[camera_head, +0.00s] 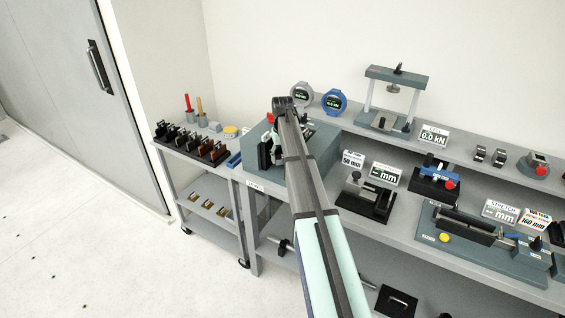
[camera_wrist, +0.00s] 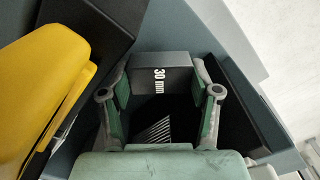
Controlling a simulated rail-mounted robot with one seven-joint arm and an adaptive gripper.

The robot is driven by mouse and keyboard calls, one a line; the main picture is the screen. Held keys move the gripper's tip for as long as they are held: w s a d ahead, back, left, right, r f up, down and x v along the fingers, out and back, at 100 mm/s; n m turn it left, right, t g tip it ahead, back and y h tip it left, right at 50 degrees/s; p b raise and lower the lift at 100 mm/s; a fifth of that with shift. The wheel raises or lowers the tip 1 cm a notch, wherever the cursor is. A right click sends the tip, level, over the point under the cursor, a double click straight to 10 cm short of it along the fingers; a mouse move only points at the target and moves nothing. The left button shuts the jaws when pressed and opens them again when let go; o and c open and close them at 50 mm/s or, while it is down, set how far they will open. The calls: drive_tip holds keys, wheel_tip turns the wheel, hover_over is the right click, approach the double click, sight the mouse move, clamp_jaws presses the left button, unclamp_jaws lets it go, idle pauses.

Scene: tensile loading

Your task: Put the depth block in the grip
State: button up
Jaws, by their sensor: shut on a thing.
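The depth block (camera_wrist: 160,70) is a dark grey block marked "30 mm", seen in the wrist view. My gripper (camera_wrist: 162,88) is shut on it, with a green-padded finger on each side. Below the block in that view is a dark space with a hatched, ridged surface (camera_wrist: 156,131), which looks like part of the grip. I cannot tell whether the block touches it. In the head view my arm reaches over the grey-green machine base (camera_head: 318,150) at the bench's left end. My arm hides much of the grip there.
A large yellow part (camera_wrist: 38,75) is close at the left in the wrist view. A cart (camera_head: 171,150) with dark clamps stands left of the bench. Two round gauges, one grey (camera_head: 302,95) and one blue (camera_head: 334,102), stand behind my arm. A press frame (camera_head: 397,78) stands to the right.

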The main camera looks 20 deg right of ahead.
sight(282, 163)
drive_tip(key=shift+f+p, duration=0.45)
drive_tip(key=shift+f, duration=1.25)
drive_tip(key=shift+f, duration=0.2)
drive_tip(key=o, duration=1.3)
drive_tip(key=shift+r, duration=0.1)
wheel_tip(282, 163, up, 12)
drive_tip(key=b, duration=0.3)
drive_tip(key=shift+r, duration=0.1)
drive_tip(key=shift+r, duration=0.1)
